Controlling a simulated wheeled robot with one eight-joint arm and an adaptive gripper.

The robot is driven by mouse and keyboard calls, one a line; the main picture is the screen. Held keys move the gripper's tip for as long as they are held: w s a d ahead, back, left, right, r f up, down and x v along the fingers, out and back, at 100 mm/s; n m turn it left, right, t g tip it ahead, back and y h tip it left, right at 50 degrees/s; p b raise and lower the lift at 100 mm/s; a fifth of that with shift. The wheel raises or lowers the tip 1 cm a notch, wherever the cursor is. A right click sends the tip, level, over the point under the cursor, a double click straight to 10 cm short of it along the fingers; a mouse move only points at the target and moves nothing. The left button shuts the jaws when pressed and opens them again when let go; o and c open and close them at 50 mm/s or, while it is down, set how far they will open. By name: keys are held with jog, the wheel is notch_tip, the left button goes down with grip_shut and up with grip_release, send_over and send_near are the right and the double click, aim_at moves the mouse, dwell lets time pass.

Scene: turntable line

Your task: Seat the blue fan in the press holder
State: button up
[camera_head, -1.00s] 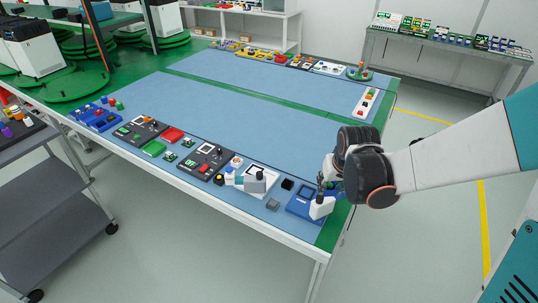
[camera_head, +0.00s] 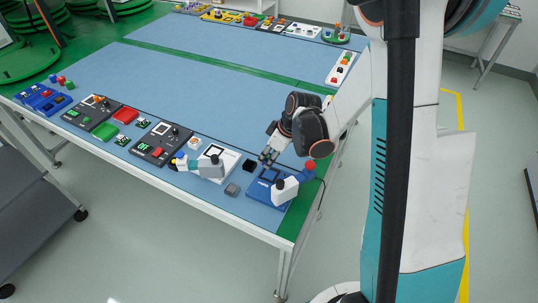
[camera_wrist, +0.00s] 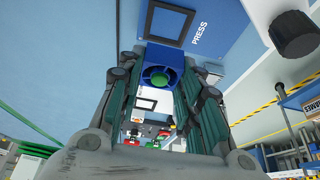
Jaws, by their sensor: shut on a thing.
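The blue fan (camera_wrist: 172,62), a square blue frame with a round rotor and a green hub, is between the fingers of my gripper (camera_wrist: 160,80) in the wrist view. The fingers are shut on it. The blue press board (camera_wrist: 212,52), lettered PRESS, lies beyond the fan, with the dark square holder (camera_wrist: 168,22) on it. The fan is apart from the holder's dark square in the picture; the exact gap cannot be told. In the head view my gripper (camera_head: 268,156) is just behind the blue press board (camera_head: 257,194). The fan is not clear there.
A white press arm with a black knob (camera_head: 285,190) stands on the board's right side; its dark knob (camera_wrist: 293,33) shows at upper right in the wrist view.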

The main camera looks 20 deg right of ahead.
jog(key=shift+f+b, duration=1.4)
jog(key=shift+f, duration=0.85)
jog(key=shift+s+d, duration=0.25)
jog(key=shift+f+b, duration=0.75)
jog(key=shift+b, duration=0.15)
jog(key=o, duration=1.1)
jog(key=v, duration=1.2)
